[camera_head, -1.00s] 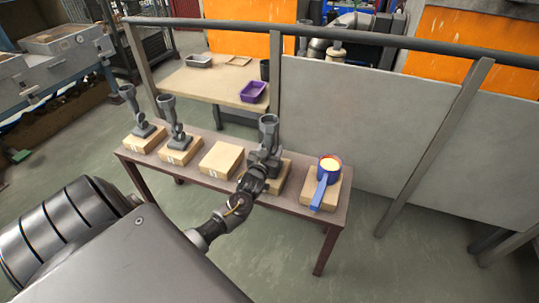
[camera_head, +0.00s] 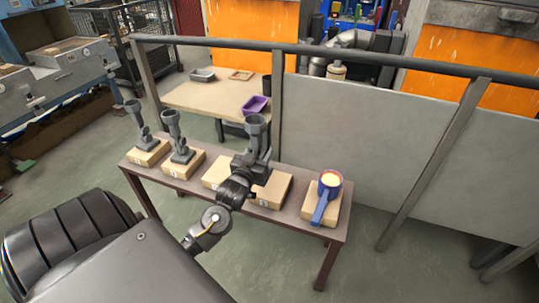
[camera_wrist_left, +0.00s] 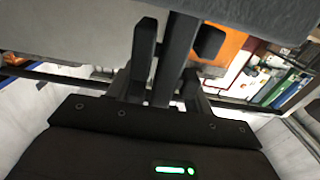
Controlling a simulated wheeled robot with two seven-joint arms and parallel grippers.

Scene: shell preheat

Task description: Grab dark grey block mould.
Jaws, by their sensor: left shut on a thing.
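A dark grey mould (camera_head: 256,135) with a funnel-like cup on top is upright in my left gripper (camera_head: 246,165), above the right-hand pale blocks of the bench. The gripper is shut on its lower part. In the left wrist view, the fingers (camera_wrist_left: 172,50) close on a dark upright bar of it, and a grey part of the mould (camera_wrist_left: 240,20) fills the top. Two similar grey moulds (camera_head: 138,125) and (camera_head: 177,135) stand on pale blocks at the left. My right gripper is not in view.
The bench (camera_head: 295,215) has a bare pale block (camera_head: 272,188) and a blue ladle (camera_head: 326,195) with pale yellow contents on another block. A railing (camera_head: 310,49) runs behind.

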